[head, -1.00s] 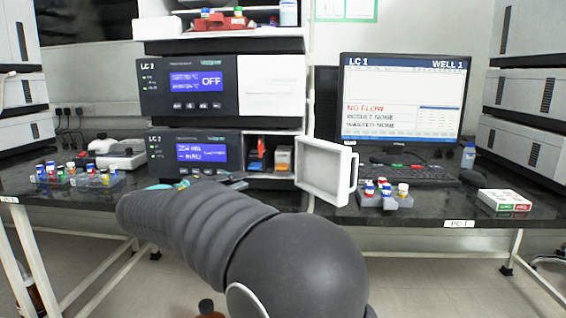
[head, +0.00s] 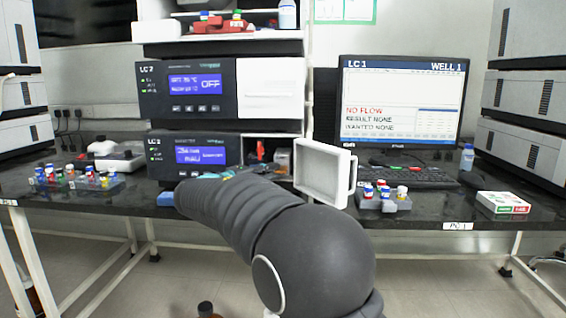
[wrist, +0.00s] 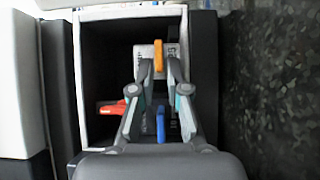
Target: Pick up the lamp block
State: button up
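The lamp block (wrist: 145,51) is a pale block with an orange upright tab (wrist: 158,60) and partly hidden dark lettering. It sits deep in the dark compartment of the lower instrument in the wrist view. My gripper (wrist: 159,68) reaches into that compartment with its fingers apart. Its fingertips are on either side of the orange tab, with small gaps showing. A blue tab (wrist: 160,125) shows between the fingers, nearer the wrist. In the head view my arm hides most of the gripper and the block.
A red lever (wrist: 112,108) is left of my fingers inside the compartment; it also shows in the head view (head: 261,150). The white door (head: 324,172) stands open at the right. Vial racks (head: 75,180) (head: 383,200) and a small box (head: 503,203) are on the bench.

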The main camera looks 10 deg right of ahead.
aim_at(283, 163)
jog(key=shift+x, duration=1.15)
grip_shut()
jog(key=shift+r, duration=0.1)
